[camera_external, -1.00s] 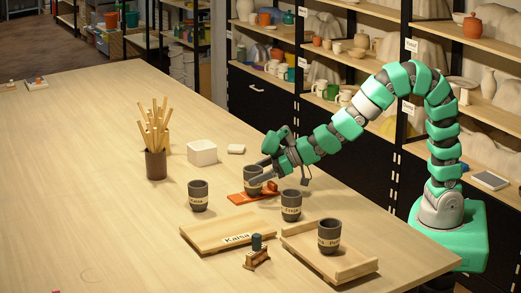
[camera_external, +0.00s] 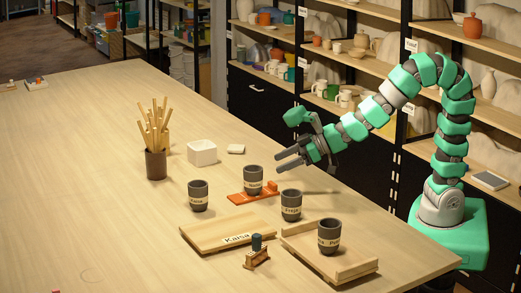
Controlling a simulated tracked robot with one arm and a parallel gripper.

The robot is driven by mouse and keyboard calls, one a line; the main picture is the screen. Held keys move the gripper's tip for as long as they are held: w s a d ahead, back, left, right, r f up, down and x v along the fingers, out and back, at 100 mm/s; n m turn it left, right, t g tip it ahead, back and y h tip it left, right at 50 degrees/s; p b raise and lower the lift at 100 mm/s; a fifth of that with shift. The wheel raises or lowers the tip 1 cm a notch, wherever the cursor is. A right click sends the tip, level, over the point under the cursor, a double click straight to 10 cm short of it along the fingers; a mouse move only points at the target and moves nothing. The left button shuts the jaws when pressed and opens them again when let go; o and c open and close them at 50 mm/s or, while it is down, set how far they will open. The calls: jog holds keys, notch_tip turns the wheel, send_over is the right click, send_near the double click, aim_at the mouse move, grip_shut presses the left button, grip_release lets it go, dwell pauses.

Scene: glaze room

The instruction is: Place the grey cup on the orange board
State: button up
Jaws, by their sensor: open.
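A grey cup (camera_external: 253,180) with a pale label stands upright on the orange board (camera_external: 240,198), near the middle of the table. My gripper (camera_external: 279,162) is open and empty, to the right of this cup and slightly above it, apart from it. Another grey cup (camera_external: 198,196) stands on the table left of the board. A further grey cup (camera_external: 291,205) stands to the right of the board, by the back corner of a wooden tray. One more grey cup (camera_external: 329,236) stands on that tray (camera_external: 356,269). The label words are too small to read surely.
A wooden board labelled Kaisa (camera_external: 215,232) lies in front. A small wooden stand with a dark-topped piece (camera_external: 257,252) is near it. The table's left side is largely clear.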

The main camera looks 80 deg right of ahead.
jog(key=w+d+r+m+t+h, duration=0.1)
jog(key=d+r, duration=0.4)
jog(key=r, duration=0.7)
jog(key=w+d+r+m+t+h, duration=0.1)
jog(key=d+r, duration=0.4)
jog(key=r, duration=0.6)
jog(key=s+d+r, duration=0.2)
jog(key=d+r, duration=0.1)
jog(key=r, duration=0.2)
jog(key=s+d+r+m+h, duration=0.1)
jog(key=s+d+r, duration=0.2)
jog(key=r, duration=0.3)
jog(key=s+d+r+t, duration=0.1)
jog(key=s+d+r, duration=0.1)
jog(key=d+r, duration=0.2)
jog(key=shift+s+d+r+h, duration=0.2)
jog(key=shift+s+r+h, duration=0.2)
jog(key=shift+r, duration=0.4)
